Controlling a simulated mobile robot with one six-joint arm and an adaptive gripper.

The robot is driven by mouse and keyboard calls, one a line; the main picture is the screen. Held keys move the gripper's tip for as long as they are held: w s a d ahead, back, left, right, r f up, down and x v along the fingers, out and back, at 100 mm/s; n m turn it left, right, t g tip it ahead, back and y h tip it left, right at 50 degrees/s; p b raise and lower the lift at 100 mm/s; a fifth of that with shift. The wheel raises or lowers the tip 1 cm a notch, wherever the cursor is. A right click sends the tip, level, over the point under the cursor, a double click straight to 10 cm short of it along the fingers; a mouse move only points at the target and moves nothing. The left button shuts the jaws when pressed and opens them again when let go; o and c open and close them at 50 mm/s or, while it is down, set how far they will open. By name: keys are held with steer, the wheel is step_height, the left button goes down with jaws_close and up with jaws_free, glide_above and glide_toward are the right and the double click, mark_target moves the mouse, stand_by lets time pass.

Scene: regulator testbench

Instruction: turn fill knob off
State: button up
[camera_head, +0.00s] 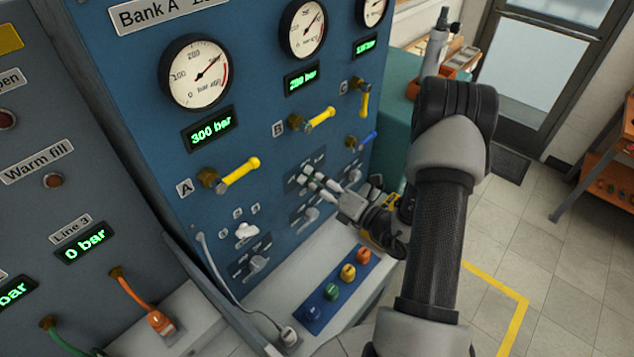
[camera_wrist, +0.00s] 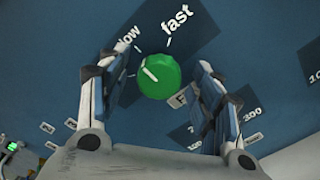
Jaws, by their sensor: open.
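The green round knob (camera_wrist: 159,76) on the blue panel shows in the wrist view, with "slow" and "fast" printed above it. Its white pointer line slants up and to the left, roughly toward the "slow" side. A label starting with "F" below right of it is partly covered, so I cannot read its name. My gripper (camera_wrist: 160,95) is open, with one finger on each side of the knob and a visible gap to each. In the head view my gripper (camera_head: 318,181) is at the blue panel, and the green knob cannot be made out there.
Yellow valve handle A (camera_head: 240,172) is above left, handle B (camera_head: 320,117) above. A blue strip with several coloured buttons (camera_head: 331,291) lies on the ledge below.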

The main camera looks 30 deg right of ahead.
steer(key=shift+c, duration=0.4)
steer(key=c, duration=1)
steer(key=n+b, duration=0.6)
steer(key=n, duration=0.5)
steer(key=shift+a+n+b, duration=0.1)
steer(key=shift+n+b, duration=0.25)
steer(key=shift+n, duration=0.05)
steer(key=o, duration=1.1)
